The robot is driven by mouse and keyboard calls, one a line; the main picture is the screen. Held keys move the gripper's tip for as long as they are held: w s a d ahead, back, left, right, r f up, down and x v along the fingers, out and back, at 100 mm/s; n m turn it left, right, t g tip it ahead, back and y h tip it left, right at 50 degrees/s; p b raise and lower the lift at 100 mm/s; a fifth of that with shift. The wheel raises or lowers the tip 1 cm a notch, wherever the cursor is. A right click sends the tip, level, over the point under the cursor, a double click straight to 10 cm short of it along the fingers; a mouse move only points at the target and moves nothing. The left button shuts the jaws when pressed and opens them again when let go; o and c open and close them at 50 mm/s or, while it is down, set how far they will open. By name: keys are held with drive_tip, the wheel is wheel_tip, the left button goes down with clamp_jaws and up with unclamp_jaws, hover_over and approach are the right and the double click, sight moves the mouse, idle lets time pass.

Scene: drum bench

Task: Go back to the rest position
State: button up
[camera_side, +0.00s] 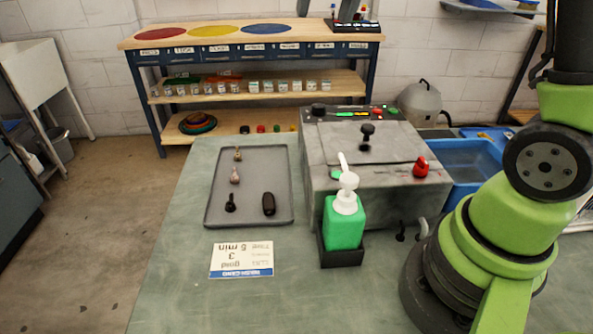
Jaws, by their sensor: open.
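My green and black arm (500,240) stands at the right and rises out of the top of the picture. What look like the two fingertips of my gripper (325,9) hang in at the top edge, apart, with nothing seen between them. The rest of my gripper is out of view. The fingertips are high above the bench, clear of the objects on it.
A blue bin (465,163) stands beside the machine. A wooden shelf unit (190,35) stands behind.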

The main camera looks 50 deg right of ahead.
drive_tip(key=s+a+f+n+t+y, duration=0.1)
drive_tip(key=s+a, duration=0.3)
drive_tip(key=s, duration=0.4)
drive_tip(key=s+a+f+n+t, duration=0.1)
drive_tip(key=s+a+n+t, duration=0.2)
drive_tip(key=s, duration=0.6)
drive_tip(key=shift+s+a+f+y, duration=0.15)
drive_tip(key=shift+a+f+y, duration=0.05)
drive_tip(key=shift+a+y, duration=0.2)
